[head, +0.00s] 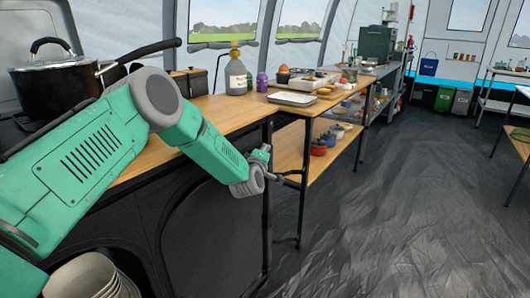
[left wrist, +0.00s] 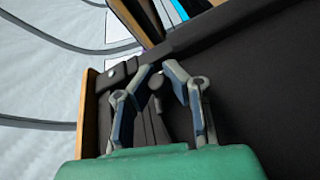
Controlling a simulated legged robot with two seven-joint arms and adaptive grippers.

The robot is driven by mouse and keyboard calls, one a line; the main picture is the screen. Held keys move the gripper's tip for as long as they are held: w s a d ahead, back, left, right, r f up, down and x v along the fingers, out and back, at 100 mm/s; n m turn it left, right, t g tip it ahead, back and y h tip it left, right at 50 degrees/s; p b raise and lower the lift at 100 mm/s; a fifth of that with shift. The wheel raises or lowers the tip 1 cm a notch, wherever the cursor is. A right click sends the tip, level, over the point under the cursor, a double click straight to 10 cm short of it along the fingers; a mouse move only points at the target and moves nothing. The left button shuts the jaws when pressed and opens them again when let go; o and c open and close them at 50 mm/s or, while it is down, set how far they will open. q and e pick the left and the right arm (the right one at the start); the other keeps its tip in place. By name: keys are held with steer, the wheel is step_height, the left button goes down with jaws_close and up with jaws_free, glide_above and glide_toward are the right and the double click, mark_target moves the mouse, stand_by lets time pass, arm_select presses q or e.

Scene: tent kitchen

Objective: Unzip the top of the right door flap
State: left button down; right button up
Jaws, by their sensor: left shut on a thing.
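My left gripper (head: 285,178) is at the front right corner of the wooden-topped kitchen unit, just below the tabletop edge. In the left wrist view its two fingers (left wrist: 158,74) close around a small dark rounded piece (left wrist: 155,84), probably the zip pull; the fingertips partly hide it. A dark fabric panel (head: 215,240), which looks like the right door flap, covers the unit's front below the top. The dark fabric also fills the right of the left wrist view (left wrist: 260,75). I cannot make out the zip line. My right gripper is not in view.
A bottle (head: 236,75) and a tray (head: 291,99) stand further back. Stacked bowls (head: 90,278) are low at left. The grey floor (head: 400,200) on the right is clear.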

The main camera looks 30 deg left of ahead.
arm_select(q)
steer(key=shift+s+d+f, duration=0.1)
steer(key=shift+d+f, duration=0.15)
steer(key=shift+f, duration=0.15)
steer(key=c, duration=1.7)
jaws_free()
steer(key=shift+f, duration=0.1)
steer(key=shift+r, duration=0.35)
steer(key=v, duration=1.1)
steer(key=shift+s+f, duration=0.1)
steer(key=shift+s, duration=0.2)
